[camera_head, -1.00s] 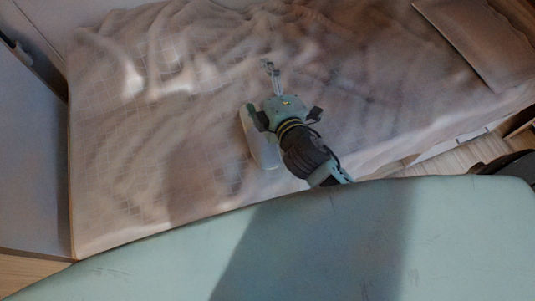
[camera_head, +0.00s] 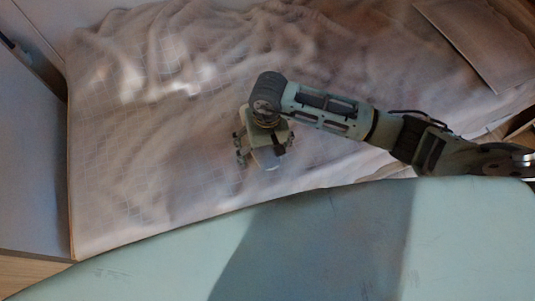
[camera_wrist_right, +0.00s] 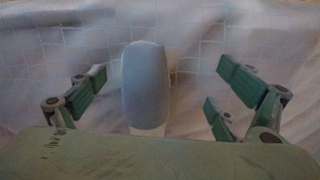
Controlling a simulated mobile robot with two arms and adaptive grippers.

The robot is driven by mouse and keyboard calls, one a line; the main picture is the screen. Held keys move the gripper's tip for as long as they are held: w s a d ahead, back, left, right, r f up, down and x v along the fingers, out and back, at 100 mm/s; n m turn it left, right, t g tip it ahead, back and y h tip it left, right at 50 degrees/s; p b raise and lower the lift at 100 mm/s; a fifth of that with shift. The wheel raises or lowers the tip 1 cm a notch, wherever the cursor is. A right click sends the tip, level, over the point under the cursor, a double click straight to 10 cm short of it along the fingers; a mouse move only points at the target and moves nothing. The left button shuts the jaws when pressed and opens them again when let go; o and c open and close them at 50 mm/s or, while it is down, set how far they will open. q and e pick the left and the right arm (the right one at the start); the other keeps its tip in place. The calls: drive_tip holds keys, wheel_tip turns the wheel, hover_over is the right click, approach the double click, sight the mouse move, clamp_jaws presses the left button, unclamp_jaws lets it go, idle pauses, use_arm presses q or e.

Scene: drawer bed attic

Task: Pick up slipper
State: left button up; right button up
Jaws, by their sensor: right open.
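The slipper (camera_head: 268,158) is a pale, elongated thing lying on the bed, mostly hidden under my right gripper in the head view. In the right wrist view the slipper (camera_wrist_right: 146,85) shows as a grey-blue rounded shape with a whitish lower end. My right gripper (camera_head: 262,151) is over it. Its green fingers (camera_wrist_right: 157,87) are spread wide on either side of the slipper and appear apart from it, with a larger gap on the right. My left gripper is not in view.
The bed (camera_head: 130,180) has a wrinkled, light, checked cover. A pillow (camera_head: 485,45) lies at the upper right. A grey panel (camera_head: 30,160) stands along the left side. The cover left of the slipper is clear.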

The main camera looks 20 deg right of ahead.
sight(270, 158)
drive_tip(key=shift+w+d+f+h, duration=0.2)
drive_tip(key=shift+d+f+h, duration=0.35)
drive_tip(key=shift+d, duration=0.3)
drive_tip(key=f, duration=0.5)
drive_tip(key=shift+s+f+p, duration=0.2)
drive_tip(key=shift+f+p, duration=0.1)
drive_tip(key=shift+p, duration=0.05)
drive_tip(key=shift+w+f, duration=0.1)
drive_tip(key=shift+f, duration=0.4)
drive_tip(key=c, duration=1.4)
drive_tip(key=shift+r, duration=0.1)
